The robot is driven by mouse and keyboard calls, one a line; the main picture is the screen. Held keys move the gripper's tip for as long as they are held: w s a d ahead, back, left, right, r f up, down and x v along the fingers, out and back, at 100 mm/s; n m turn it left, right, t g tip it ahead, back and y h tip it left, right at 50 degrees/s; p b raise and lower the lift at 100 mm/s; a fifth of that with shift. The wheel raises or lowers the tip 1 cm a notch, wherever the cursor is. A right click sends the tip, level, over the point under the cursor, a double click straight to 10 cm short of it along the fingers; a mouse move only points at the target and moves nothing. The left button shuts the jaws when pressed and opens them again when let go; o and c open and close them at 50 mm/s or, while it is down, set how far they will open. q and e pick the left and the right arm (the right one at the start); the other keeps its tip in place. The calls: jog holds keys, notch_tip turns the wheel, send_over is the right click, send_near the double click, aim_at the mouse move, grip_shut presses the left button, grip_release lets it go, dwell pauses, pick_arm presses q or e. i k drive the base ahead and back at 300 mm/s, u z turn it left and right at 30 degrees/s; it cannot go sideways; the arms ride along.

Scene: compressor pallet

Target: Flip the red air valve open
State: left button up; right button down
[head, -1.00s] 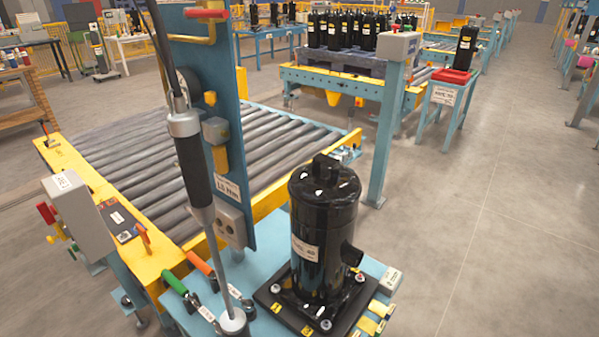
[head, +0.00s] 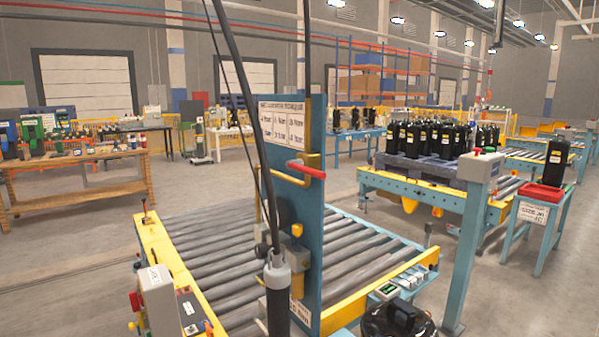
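The red air valve lever (head: 306,170) sits on yellow piping (head: 289,181) at the edge of the blue upright panel (head: 312,225). The lever lies nearly level, sticking out to the right past the panel's edge. Neither of my grippers is in the head view, and nothing touches the lever.
A black tool (head: 277,295) hangs on a cable in front of the panel. Behind is a roller conveyor (head: 220,255). A black compressor (head: 398,320) shows at the bottom edge. A grey control box (head: 158,298) stands left, a post (head: 470,230) right.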

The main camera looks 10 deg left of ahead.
aim_at(298, 165)
jog(key=z, duration=2.15)
jog(key=k, duration=1.4)
jog(key=u, duration=0.6)
jog(key=i, duration=0.5)
